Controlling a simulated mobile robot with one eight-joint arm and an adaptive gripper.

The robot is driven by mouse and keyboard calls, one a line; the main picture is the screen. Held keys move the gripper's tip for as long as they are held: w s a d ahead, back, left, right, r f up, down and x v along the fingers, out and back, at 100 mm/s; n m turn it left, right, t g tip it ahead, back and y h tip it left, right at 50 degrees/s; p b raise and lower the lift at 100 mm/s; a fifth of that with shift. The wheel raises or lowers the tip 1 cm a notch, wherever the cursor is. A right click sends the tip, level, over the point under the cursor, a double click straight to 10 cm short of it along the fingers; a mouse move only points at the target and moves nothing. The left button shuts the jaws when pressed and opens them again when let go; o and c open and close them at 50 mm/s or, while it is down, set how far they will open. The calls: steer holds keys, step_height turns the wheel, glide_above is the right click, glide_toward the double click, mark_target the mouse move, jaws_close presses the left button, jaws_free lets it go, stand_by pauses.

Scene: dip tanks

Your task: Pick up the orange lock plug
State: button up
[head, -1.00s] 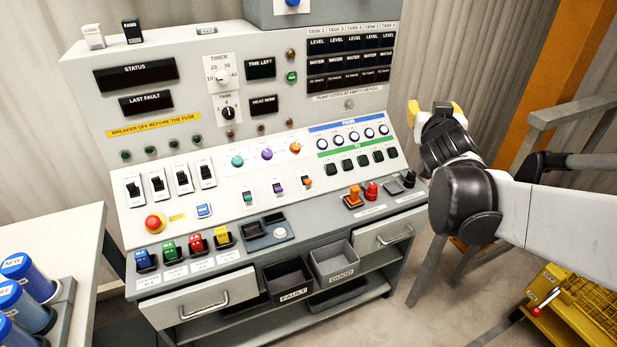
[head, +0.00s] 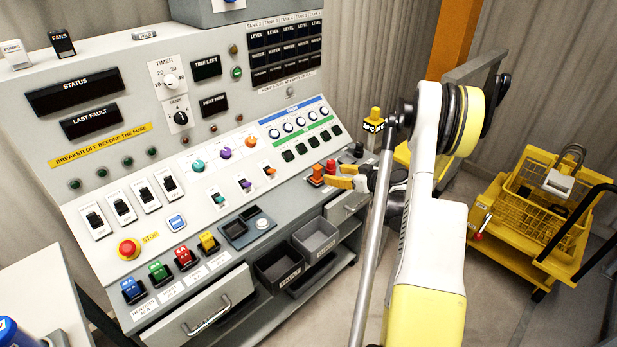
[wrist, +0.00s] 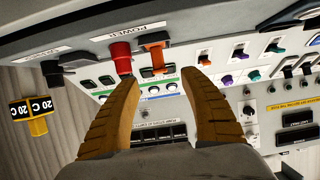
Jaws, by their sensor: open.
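The orange lock plug (head: 316,174) stands at the right end of the console's lower ledge, beside a red plug (head: 331,167). In the wrist view the orange plug (wrist: 155,52) is upside down, just beyond and between my fingertips, with the red plug (wrist: 121,54) to its left near the left finger. My gripper (head: 347,177) is open, with yellow fingers reaching in from the right close to the orange plug. It also shows in the wrist view (wrist: 161,78), with nothing between its fingers. Contact cannot be told.
Black parts (wrist: 54,70) sit near the red plug. Switches and knobs line the sloped panel. Fault (head: 278,272) and good (head: 315,238) bins sit below the ledge. A yellow cart (head: 545,205) stands at right. A yellow-black 20 C block (head: 374,122) is behind my arm.

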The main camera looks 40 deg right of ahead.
mark_target(320, 170)
steer(key=b+x, duration=0.3)
steer(key=x, duration=0.7)
steer(key=shift+d+b, duration=0.1)
steer(key=shift+b, duration=0.2)
steer(key=shift+r, duration=0.1)
jaws_close()
